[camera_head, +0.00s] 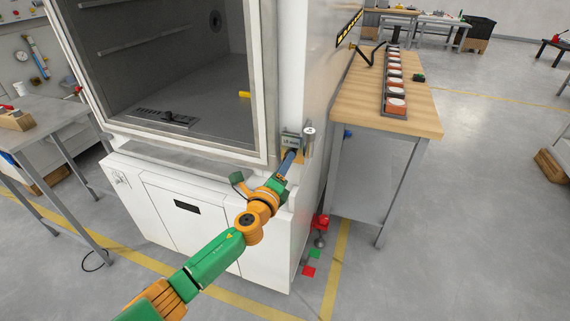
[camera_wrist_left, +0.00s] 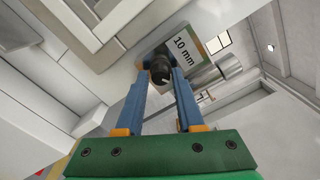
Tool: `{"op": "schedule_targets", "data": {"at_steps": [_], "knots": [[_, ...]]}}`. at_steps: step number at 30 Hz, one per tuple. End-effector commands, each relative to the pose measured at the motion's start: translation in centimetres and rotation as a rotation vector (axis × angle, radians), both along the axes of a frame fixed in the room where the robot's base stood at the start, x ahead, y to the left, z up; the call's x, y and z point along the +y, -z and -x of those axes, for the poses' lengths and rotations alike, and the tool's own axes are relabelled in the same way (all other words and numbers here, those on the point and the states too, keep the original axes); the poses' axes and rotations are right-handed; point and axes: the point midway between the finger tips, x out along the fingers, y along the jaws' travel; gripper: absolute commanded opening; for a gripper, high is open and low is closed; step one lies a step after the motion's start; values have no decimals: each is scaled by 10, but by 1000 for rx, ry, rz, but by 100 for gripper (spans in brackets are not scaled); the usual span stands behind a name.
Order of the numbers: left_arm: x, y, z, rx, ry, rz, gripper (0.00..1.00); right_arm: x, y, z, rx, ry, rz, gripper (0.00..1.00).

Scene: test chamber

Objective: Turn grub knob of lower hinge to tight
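The lower hinge (camera_head: 291,140) sits at the bottom right corner of the white chamber's door frame, with a "10 mm" plate (camera_wrist_left: 185,48) in the left wrist view. The grub knob (camera_wrist_left: 160,72) is small, dark and round, with a light mark on it. My left gripper (camera_head: 292,158) is at the hinge. In the left wrist view its two blue fingers (camera_wrist_left: 162,78) are on either side of the knob, which fills the gap between their tips. The fingers hide the knob in the head view. My right gripper is not in view.
A metal hinge cylinder (camera_wrist_left: 229,66) is right beside the knob. The open chamber (camera_head: 180,75) is above left. A wooden-topped table (camera_head: 365,108) with a row of round-topped parts (camera_head: 395,85) stands to the right.

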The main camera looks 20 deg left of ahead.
Motion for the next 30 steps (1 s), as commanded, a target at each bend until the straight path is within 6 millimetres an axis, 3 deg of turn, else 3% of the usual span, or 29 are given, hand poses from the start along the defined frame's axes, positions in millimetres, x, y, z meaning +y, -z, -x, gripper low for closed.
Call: {"op": "schedule_targets", "data": {"at_steps": [1,3,12,24,30], "knots": [[0,1,0,1,-1,0,52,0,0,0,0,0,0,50],[0,0,0,0,0,0,63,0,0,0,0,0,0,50],[0,-1,2,-1,0,1,63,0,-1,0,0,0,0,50],[2,0,66,1,0,0,63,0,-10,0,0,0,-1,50],[2,0,71,-1,1,0,63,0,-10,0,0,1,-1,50]]}}
